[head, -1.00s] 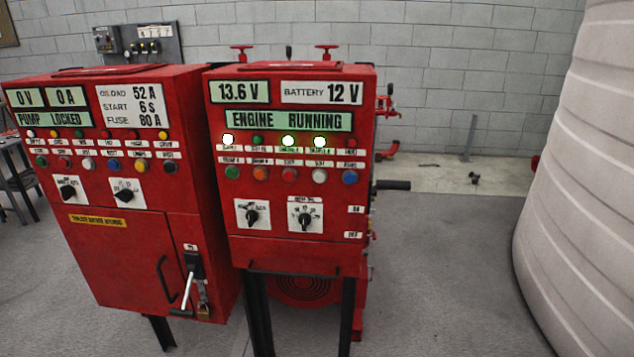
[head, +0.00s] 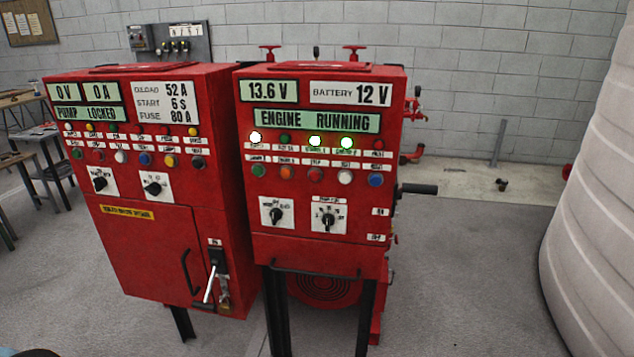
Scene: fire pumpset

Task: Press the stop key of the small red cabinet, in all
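The small red cabinet (head: 320,225) stands right of centre on dark legs. Its displays read 13.6 V, BATTERY 12 V and ENGINE RUNNING. Below them is a row of lamps, with one white and two green ones lit. Under the lamps is a row of keys: green (head: 258,170), orange (head: 287,172), red (head: 315,174), white (head: 345,177) and blue (head: 376,180). Their small labels are too blurred to read surely, so I cannot tell which is the stop key. Two rotary switches sit lower on the panel. Neither of my grippers is in view.
A larger red cabinet (head: 150,240) with PUMP LOCKED on its display stands close on the left, with a lever handle on its door. A pale ribbed tank (head: 595,200) is at the right. Tables (head: 40,150) stand at the far left. Floor between cabinet and tank is clear.

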